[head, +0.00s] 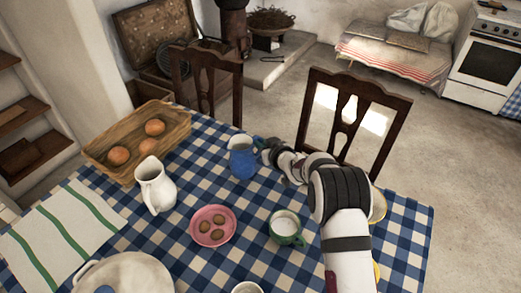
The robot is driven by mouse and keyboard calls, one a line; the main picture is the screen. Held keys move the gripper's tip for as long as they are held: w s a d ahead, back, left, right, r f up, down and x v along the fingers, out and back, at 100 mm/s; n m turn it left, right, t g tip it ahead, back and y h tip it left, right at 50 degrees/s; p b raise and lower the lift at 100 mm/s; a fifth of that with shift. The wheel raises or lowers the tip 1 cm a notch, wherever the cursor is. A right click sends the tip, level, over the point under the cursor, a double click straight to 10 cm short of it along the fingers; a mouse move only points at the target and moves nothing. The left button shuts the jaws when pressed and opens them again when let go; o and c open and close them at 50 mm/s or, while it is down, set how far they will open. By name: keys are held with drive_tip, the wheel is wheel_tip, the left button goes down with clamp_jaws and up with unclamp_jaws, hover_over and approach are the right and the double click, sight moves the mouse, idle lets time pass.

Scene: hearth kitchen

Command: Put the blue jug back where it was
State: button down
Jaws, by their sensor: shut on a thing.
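The blue jug (242,162) is upright at the far edge of the checked table, with a paler rim and upper part. My gripper (262,147) reaches it from the right and is shut on its right side, near the top. The fingertips are small and partly hidden, so the exact grip point is unclear. I cannot tell whether the jug's base touches the cloth or is slightly above it.
A white jug (156,186), a pink bowl (213,226) with brown items and a green mug (286,228) stand nearby. A wooden tray (107,178) holds round items at the left. Chairs (352,118) line the far edge. Checked cloth between the blue jug and pink bowl is clear.

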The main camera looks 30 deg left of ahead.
drive_tip(key=shift+f, duration=1.5)
drive_tip(key=shift+f, duration=0.15)
drive_tip(key=c, duration=0.9)
unclamp_jaws()
drive_tip(key=shift+o, duration=0.2)
